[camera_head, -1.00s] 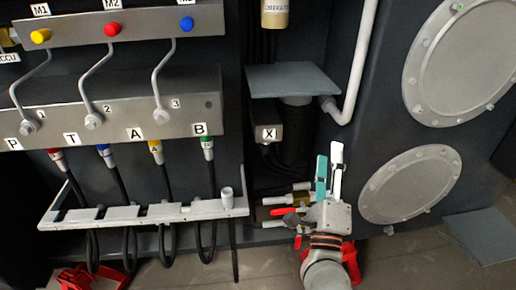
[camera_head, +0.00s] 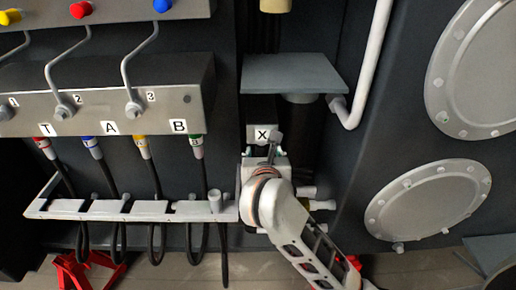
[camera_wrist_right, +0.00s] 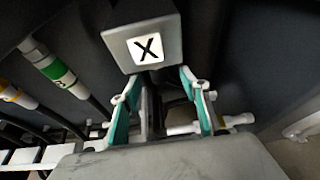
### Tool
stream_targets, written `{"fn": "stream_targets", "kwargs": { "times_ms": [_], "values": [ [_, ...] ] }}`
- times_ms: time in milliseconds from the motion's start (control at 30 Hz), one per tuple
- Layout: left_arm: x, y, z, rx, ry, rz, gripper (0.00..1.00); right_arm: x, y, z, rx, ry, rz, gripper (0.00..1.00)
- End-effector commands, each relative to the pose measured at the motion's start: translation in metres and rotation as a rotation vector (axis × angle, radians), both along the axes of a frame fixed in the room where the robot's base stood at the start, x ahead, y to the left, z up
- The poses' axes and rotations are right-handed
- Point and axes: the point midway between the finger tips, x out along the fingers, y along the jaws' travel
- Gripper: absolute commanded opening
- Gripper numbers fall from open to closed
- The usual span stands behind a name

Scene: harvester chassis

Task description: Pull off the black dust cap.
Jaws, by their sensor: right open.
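The grey block marked X (camera_head: 262,135) is under a grey shelf in the head view. It also shows at the top of the right wrist view (camera_wrist_right: 148,40). My right gripper (camera_head: 266,154) is just below this block, partly hidden by its own wrist. In the wrist view its teal-lined fingers (camera_wrist_right: 158,88) are spread apart, just under the block. A dark, narrow shape stands between them, but I cannot tell whether it is the black dust cap. The cap is not clearly visible in either view. My left gripper is not in view.
A hose rack (camera_head: 145,210) stands left of my right gripper, with several black hoses. The grey shelf (camera_head: 292,73) overhangs the gripper. A white pipe (camera_head: 369,65) runs down at the right. Yellow-brown and white fittings (camera_wrist_right: 225,122) lie behind the right finger.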

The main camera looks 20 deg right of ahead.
Motion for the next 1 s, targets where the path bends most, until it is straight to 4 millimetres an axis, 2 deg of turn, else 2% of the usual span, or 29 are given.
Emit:
{"fn": "stream_targets", "kwargs": {
  "times_ms": [167,500,700,1000],
  "values": [
    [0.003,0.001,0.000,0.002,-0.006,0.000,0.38,0.004,0.003,-0.004,0.020,0.011,0.008,0.45],
    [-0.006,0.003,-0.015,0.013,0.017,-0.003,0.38,0.045,-0.010,-0.024,0.016,0.012,0.005,0.45],
    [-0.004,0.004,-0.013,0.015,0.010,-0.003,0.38,0.064,-0.015,-0.031,0.016,0.011,0.007,0.45],
    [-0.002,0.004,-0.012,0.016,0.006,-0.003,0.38,0.069,-0.016,-0.031,0.018,0.009,0.007,0.45]
  ]
}}
